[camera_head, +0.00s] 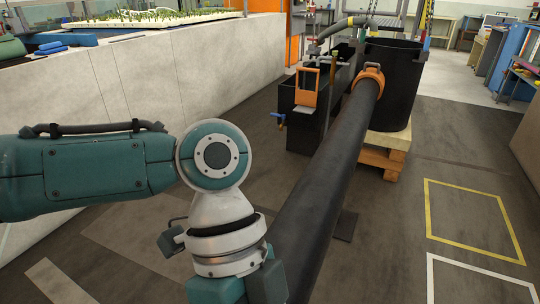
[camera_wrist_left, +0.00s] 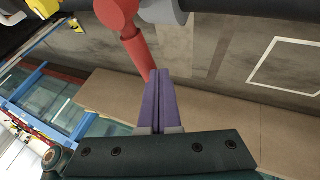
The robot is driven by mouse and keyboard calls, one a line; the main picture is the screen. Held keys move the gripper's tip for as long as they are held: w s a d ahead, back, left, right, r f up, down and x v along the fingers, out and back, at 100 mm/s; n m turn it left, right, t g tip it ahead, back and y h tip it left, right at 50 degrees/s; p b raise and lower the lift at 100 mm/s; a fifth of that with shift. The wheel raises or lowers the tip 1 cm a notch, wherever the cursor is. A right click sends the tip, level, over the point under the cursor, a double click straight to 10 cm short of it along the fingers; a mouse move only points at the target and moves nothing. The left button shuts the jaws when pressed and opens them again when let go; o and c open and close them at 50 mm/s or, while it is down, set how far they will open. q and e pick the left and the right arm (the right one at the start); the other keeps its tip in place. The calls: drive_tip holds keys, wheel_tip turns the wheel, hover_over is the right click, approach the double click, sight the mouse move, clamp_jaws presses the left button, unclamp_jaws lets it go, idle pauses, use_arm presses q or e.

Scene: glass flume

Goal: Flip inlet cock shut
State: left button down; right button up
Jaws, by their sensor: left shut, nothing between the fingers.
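In the left wrist view a red lever (camera_wrist_left: 139,52) hangs from a red rounded hub (camera_wrist_left: 116,13) beside a grey cylindrical fitting (camera_wrist_left: 160,11). It looks like a cock handle. My left gripper (camera_wrist_left: 160,74) has its two purple fingers shut together and empty. The fingertips are close to the lever's lower end; I cannot tell whether they touch it. In the head view my left arm comes in from the left and bends down, and its fingers are out of frame. The red lever does not show there. My right gripper is in neither view.
A thick black pipe (camera_head: 328,180) runs from the bottom centre to a black round tank (camera_head: 392,85) on a wooden pallet (camera_head: 385,158). A black box tank (camera_head: 310,125) with a small blue-handled tap (camera_head: 279,117) stands beside it. Floor at right is clear.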

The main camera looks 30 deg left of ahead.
use_arm(q)
drive_tip(key=shift+s+d+m+g+y, duration=0.4)
drive_tip(key=shift+s+m, duration=0.1)
drive_tip(key=shift+m, duration=0.4)
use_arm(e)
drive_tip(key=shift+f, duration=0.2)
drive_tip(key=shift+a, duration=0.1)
